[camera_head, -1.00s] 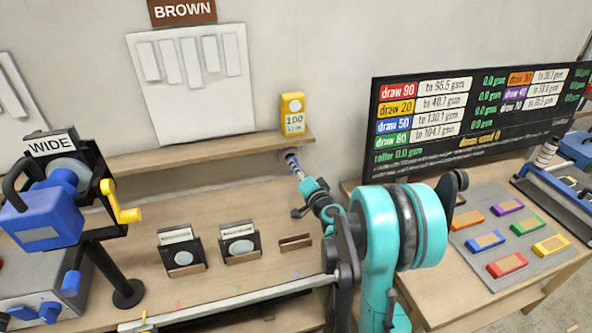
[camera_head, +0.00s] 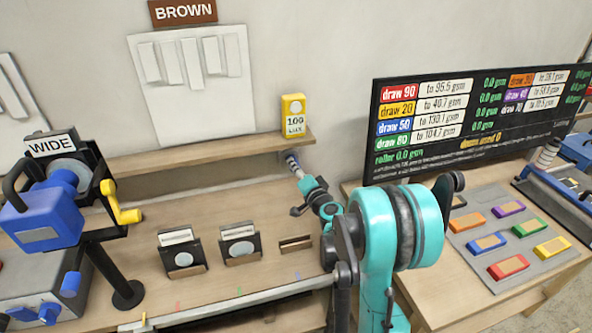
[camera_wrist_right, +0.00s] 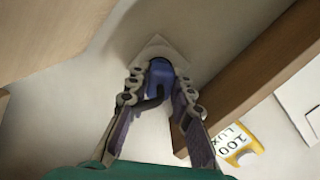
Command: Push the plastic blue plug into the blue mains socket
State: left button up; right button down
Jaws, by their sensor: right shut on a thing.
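The blue plug (camera_wrist_right: 160,76) is between the fingers of my right gripper (camera_wrist_right: 161,92) in the right wrist view, with a dark cord curving below it. The gripper is shut on it. A pale plate (camera_wrist_right: 158,48) on the wall lies right behind the plug. Any blue socket face is hidden by the plug, and I cannot tell whether the plug is seated or only touching. In the head view, my right gripper (camera_head: 292,161) is small, at the wall just under the shelf. My left gripper is not in view.
A wooden shelf (camera_head: 215,150) carries a yellow 100 lux meter (camera_head: 293,116) just above my right gripper. A blue device marked WIDE (camera_head: 50,205) stands at left. Small card holders (camera_head: 182,250) stand on the bench. A black board (camera_head: 465,125) and coloured blocks (camera_head: 500,240) are at right.

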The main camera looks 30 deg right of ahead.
jog(key=shift+w+d, duration=0.15)
jog(key=shift+w, duration=0.5)
jog(key=c, duration=1.3)
grip_release()
jog(key=shift+o, duration=0.2)
jog(key=s+a, duration=0.1)
jog(key=s, duration=1.1)
jog(key=shift+a+r, duration=0.25)
jog(key=shift+r, duration=0.1)
